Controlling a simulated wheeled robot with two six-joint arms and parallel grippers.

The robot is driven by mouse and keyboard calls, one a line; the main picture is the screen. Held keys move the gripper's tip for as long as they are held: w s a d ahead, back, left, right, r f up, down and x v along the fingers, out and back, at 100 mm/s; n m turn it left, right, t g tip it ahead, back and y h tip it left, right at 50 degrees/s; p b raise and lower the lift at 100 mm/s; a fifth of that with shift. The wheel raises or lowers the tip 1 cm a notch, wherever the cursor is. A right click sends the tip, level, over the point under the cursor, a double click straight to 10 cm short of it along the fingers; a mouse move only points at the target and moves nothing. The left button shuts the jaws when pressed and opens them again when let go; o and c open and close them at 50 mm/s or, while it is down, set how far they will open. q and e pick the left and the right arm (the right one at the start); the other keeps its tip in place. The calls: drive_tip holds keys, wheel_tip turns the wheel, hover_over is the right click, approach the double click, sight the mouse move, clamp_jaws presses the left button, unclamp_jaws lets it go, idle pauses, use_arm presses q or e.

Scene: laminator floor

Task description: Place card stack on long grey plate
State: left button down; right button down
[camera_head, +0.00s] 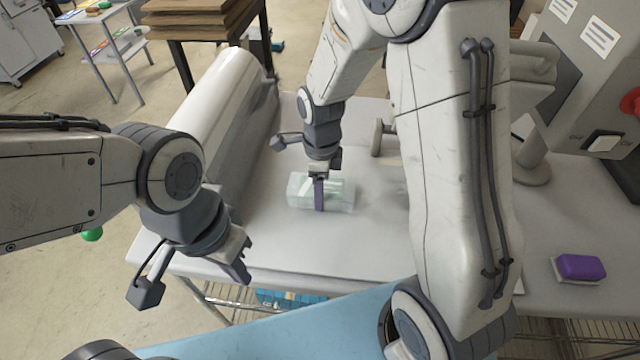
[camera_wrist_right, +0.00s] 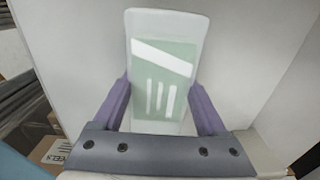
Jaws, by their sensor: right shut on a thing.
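The card stack (camera_head: 338,194) is a pale green, glassy-looking block over the light table near its middle. My right gripper (camera_head: 320,194) reaches down onto it, with a purple finger across its near side. In the right wrist view the card stack (camera_wrist_right: 163,75) shows a pale green face with white bars, held between the two purple fingers of my right gripper (camera_wrist_right: 162,108). I cannot tell whether it touches the table. My left gripper (camera_head: 242,265) hangs empty over the table's front left edge; its finger gap is unclear. I cannot clearly pick out a separate long grey plate.
A large white roll (camera_head: 215,90) lies along the table's left side. A purple-topped block (camera_head: 579,267) sits at the right, below a grey machine (camera_head: 590,75) with a red knob. The pale table (camera_head: 290,245) is clear in front of the card stack.

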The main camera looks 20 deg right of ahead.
drive_tip(key=shift+f, duration=0.1)
drive_tip(key=shift+f, duration=0.15)
unclamp_jaws()
